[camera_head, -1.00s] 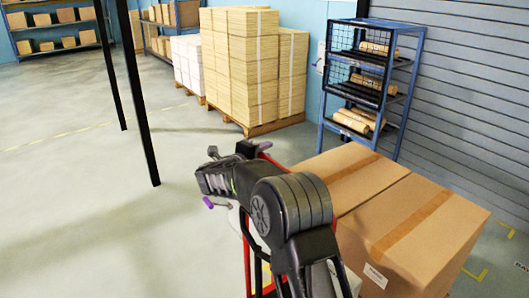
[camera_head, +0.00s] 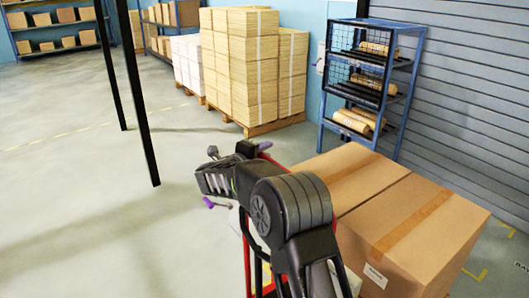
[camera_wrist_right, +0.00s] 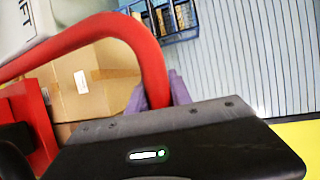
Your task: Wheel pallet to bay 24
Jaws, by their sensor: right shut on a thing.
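Large brown cardboard boxes (camera_head: 410,225) with tape and white labels stand close together in front of my right arm. Any pallet under them is hidden. A red tubular handle (camera_wrist_right: 150,62) runs across the right wrist view. Red frame parts (camera_head: 247,262) show below my arm in the head view. My right gripper (camera_wrist_right: 157,92) is shut on the red handle, with its purple fingers on either side of the tube. In the head view my arm hides most of this grip. My left gripper does not show. Bay number 24 cannot be read.
Stacked cartons on a wooden pallet (camera_head: 262,127) stand at the back. A blue rack (camera_head: 325,135) with kraft rolls stands before the grey shutter (camera_head: 470,90). Black posts (camera_head: 141,110) rise at left. Yellow floor marks (camera_head: 476,274) lie at right. The left floor is open.

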